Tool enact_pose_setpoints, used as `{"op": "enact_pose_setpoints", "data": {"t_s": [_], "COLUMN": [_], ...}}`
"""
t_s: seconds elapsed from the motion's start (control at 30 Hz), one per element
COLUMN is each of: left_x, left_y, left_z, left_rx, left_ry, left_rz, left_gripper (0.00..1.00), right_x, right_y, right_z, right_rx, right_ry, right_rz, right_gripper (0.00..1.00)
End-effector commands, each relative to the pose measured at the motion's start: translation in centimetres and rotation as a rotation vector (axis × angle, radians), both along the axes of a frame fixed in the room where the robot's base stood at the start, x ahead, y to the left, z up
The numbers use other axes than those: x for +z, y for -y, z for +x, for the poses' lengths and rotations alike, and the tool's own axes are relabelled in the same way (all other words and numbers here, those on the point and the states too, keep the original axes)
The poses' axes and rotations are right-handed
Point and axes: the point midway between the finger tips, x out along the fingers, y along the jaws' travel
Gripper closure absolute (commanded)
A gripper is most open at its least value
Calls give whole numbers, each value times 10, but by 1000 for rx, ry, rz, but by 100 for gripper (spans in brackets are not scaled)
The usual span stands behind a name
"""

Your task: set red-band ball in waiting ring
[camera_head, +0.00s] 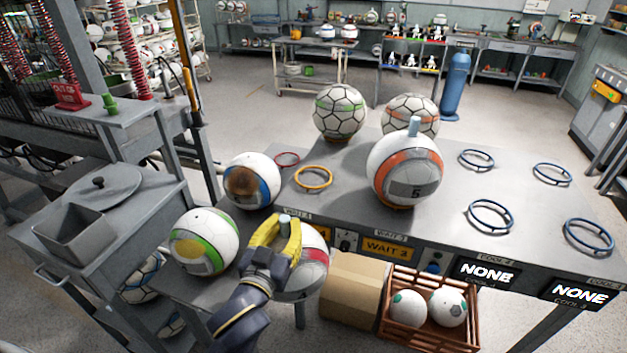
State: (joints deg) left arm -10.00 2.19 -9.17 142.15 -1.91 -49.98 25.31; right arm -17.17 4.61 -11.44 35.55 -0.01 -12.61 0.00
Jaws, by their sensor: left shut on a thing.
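The red-band ball (312,272) is white with a pinkish-red band and hangs in front of the table's front edge. My left gripper (285,228), with yellow fingers, is shut on the grey-blue stem at its top. The gripper and wrist hide the ball's left part. An empty orange ring (314,187) lies on the grey table (345,205) behind the held ball. A smaller empty red ring (287,165) lies farther back. My right gripper is not in view.
A large orange-band ball (404,180) stands right of the orange ring. A blue-band ball (262,166) stands left of it, and a green-and-yellow ball (203,262) is nearer. Two panelled balls stand behind. Several empty blue rings (491,230) lie at right. A cardboard box (352,290) is below.

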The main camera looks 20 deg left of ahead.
Motion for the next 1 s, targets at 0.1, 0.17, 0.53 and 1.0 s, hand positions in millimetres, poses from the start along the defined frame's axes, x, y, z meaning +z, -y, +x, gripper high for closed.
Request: {"op": "enact_pose_setpoints", "data": {"t_s": [0.1, 0.17, 0.53, 1.0], "left_x": [12, 18, 78, 177], "left_y": [-1, -1, -5, -14], "left_z": [9, 14, 66, 138], "left_rx": [3, 5, 18, 38], "left_ry": [6, 6, 8, 6], "left_rz": [-3, -3, -5, 5], "left_gripper": [100, 100, 100, 100], "right_x": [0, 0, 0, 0], "right_y": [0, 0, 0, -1], "right_z": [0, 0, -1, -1], "right_rx": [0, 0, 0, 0], "right_ry": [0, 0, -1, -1], "right_rz": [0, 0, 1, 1], "right_gripper": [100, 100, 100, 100]}}
